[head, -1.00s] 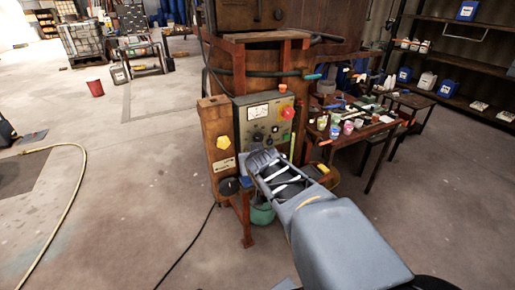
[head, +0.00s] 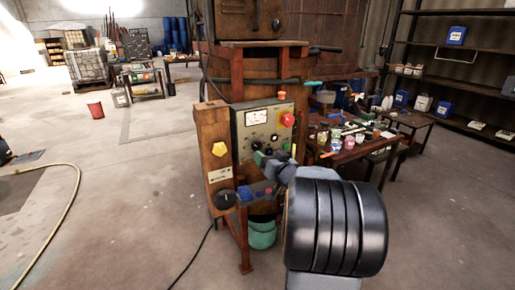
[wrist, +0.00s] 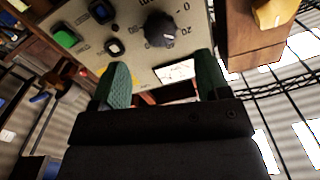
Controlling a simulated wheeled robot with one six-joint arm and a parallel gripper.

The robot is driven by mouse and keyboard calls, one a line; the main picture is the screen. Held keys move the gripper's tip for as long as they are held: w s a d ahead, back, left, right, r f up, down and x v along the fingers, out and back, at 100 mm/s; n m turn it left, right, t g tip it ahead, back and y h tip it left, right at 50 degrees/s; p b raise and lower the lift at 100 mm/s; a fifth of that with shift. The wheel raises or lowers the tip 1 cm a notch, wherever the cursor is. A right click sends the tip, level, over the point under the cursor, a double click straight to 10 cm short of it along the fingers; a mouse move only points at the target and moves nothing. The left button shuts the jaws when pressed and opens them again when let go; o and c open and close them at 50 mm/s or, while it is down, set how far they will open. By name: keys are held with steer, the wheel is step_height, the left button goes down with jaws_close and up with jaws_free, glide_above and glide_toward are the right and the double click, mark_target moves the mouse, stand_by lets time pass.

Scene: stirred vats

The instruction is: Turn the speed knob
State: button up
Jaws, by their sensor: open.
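The control panel (head: 240,132) is a grey-green box on the rusty vat stand. In the wrist view its face (wrist: 140,62) fills the top. The speed knob (wrist: 160,29) is round and black, with "0" and "Hz" markings beside it. My gripper (wrist: 161,70) is open, its two green fingers spread wide with nothing between them. The knob shows beyond the fingertips, roughly centred between them, and appears apart from them. In the head view my gripper (head: 262,157) is close to the panel's lower part.
A green button (wrist: 65,38) and a blue button (wrist: 101,11) are on the panel near the knob. A red mushroom button (head: 287,119) is at its upper right. A yellow piece (head: 219,149) is on the brown post. A cluttered table (head: 350,150) stands right. Floor at left is open.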

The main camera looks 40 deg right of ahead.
mark_target(258, 147)
steer(key=w, duration=0.5)
steer(key=w+d, duration=0.1)
steer(key=w, duration=0.2)
steer(key=shift+p, duration=0.3)
steer(key=shift+c, duration=0.5)
steer(key=c, duration=0.8)
steer(key=shift+c, duration=0.2)
